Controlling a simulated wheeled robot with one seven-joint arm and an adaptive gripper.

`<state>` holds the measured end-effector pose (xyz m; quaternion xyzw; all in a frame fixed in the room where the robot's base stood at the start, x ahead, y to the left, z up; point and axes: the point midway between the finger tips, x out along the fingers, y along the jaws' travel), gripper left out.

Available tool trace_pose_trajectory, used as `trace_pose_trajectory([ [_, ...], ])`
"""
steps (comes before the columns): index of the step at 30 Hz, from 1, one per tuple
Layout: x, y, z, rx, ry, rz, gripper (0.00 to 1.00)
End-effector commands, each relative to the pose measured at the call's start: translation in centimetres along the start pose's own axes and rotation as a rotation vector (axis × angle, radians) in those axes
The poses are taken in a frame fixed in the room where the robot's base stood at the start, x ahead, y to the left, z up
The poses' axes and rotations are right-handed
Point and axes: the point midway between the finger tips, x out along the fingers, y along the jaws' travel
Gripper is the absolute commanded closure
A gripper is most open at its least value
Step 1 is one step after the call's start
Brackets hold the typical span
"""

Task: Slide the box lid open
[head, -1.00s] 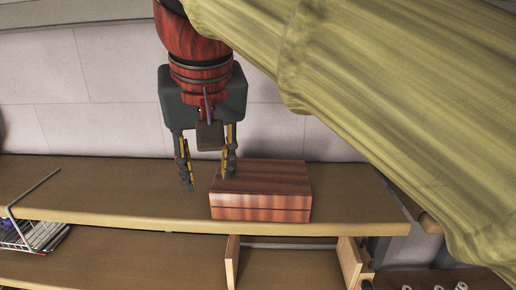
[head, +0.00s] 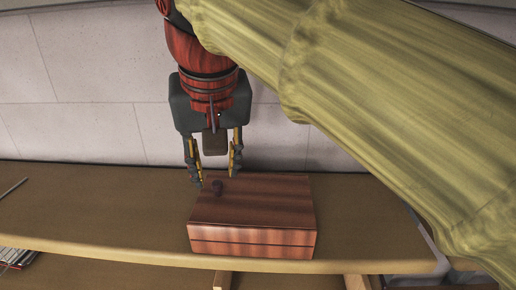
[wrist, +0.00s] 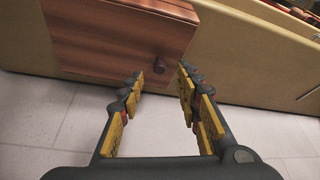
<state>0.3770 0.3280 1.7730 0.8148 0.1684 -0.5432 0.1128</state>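A reddish-brown wooden box (head: 260,205) sits on the shelf in the head view. Its flat lid (head: 265,190) has a small dark round knob (head: 217,186) near the left end. A thin dark line runs across the box's front. In the wrist view the box (wrist: 110,35) is at the upper left, with the knob (wrist: 159,66) near its lower right corner. My gripper (head: 213,180) is open and empty, with its fingers around the knob's end of the box in the head view. In the wrist view the fingertips (wrist: 160,78) are just short of the knob and apart from it.
A wire basket (head: 15,258) shows at the lower left edge. More items lie below at the lower right.

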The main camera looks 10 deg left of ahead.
Motion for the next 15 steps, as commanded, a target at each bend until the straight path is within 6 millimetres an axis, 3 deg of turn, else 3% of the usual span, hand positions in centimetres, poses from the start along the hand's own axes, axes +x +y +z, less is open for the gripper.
trace_pose_trajectory([
  [6,3.0,0.0,0.0,0.0,-0.002,0.001,0.66],
  [15,4.1,0.0,0.0,0.0,0.0,0.0,0.66],
])
